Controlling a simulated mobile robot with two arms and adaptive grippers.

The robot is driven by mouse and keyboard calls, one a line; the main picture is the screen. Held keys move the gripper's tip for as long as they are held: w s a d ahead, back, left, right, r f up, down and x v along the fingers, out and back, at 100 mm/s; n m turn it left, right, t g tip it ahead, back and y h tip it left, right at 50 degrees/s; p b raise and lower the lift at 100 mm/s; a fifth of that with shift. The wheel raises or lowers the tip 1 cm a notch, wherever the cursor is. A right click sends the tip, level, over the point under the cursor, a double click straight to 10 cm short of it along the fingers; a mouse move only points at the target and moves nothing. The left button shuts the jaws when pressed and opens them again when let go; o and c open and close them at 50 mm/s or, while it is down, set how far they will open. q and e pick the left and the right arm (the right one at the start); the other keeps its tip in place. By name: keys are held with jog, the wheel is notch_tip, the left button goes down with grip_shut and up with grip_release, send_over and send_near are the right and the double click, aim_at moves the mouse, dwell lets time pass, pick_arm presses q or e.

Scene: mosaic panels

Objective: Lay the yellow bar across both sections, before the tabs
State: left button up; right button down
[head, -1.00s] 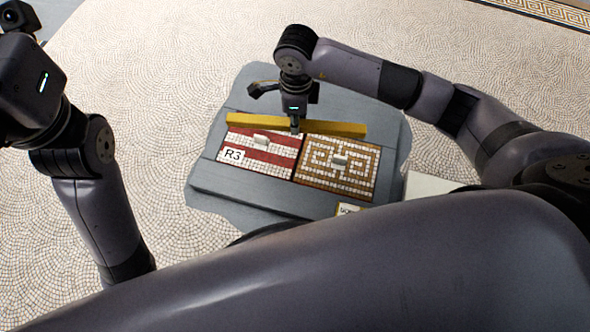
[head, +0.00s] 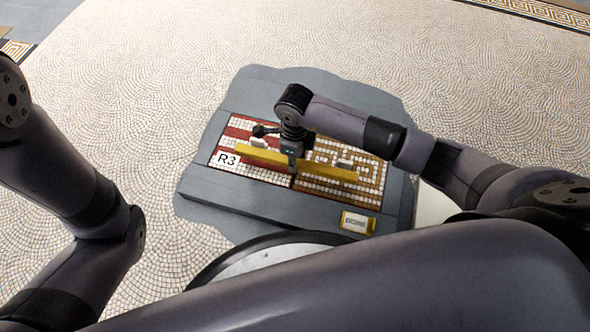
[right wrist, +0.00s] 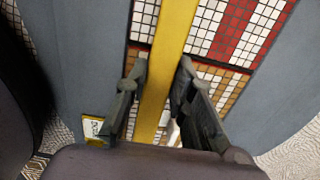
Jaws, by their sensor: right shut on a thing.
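My right gripper (head: 292,162) is shut on the yellow bar (head: 328,172) near its middle. The bar runs across the red-and-white section (head: 240,128) with the R3 label and the brown-and-white section (head: 374,188). It lies on the near side of the two white tabs, the left tab (head: 258,142) and the right tab (head: 345,163). In the right wrist view the bar (right wrist: 174,28) runs between the fingers (right wrist: 162,78). I cannot tell whether it touches the sections or hangs just above them. My left gripper is out of view; only its arm shows.
The sections sit side by side on a grey slab (head: 225,194). A small yellow-edged label plate (head: 357,222) lies near the slab's front edge. The slab's far part is bare. Pale mosaic floor (head: 130,120) surrounds it.

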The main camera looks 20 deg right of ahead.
aim_at(295, 175)
notch_tip(295, 175, down, 4)
jog(key=b, duration=0.3)
jog(key=shift+f, duration=0.2)
jog(key=shift+r, duration=0.1)
jog(key=shift+f, duration=0.5)
jog(key=c, duration=1.4)
grip_release()
jog(key=shift+o, duration=0.2)
jog(key=shift+r, duration=0.1)
